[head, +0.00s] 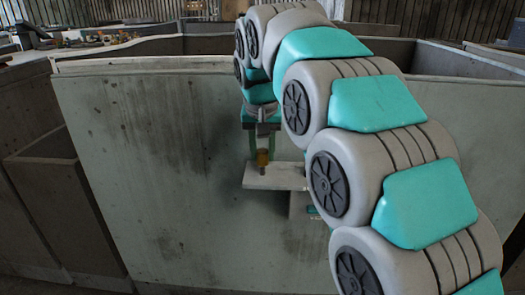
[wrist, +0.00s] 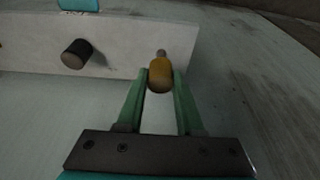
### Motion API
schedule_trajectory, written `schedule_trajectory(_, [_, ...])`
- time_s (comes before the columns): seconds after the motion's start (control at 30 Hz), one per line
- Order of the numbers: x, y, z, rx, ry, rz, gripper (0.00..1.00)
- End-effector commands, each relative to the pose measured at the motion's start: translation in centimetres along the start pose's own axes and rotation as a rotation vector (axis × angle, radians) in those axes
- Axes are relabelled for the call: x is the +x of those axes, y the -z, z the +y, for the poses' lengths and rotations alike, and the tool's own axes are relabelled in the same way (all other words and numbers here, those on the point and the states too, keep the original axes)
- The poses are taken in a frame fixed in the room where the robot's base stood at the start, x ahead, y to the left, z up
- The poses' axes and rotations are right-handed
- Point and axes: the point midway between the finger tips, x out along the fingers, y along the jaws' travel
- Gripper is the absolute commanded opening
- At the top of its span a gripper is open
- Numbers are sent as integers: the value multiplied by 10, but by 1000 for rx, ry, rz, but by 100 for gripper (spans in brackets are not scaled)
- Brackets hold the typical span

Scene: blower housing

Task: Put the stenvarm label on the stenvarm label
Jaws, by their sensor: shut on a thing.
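My gripper (wrist: 161,80) is shut on a small orange-yellow cylindrical piece (wrist: 160,75) with a narrow grey tip, held between the green fingers. In the head view the same piece (head: 262,158) shows below my gripper (head: 262,149), at the left end of a pale ledge (head: 284,178). I cannot tell whether the piece touches the ledge. In the wrist view the pale slab (wrist: 115,55) lies just beyond the piece. I can make out no readable stenvarm label in either view.
A dark short cylinder (wrist: 77,54) stands out from the pale slab, left of my gripper. A large stained grey-green panel (head: 140,160) spans the scene behind the ledge. My arm hides part of the right side. Several small items lie on a bench (head: 95,42) at the back left.

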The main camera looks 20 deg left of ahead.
Motion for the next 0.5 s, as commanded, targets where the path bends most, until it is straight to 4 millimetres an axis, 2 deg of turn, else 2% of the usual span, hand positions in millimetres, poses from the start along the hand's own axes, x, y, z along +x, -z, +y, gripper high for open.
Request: schedule_trajectory(0.5, [12,-4,0,0,-1,-2,0])
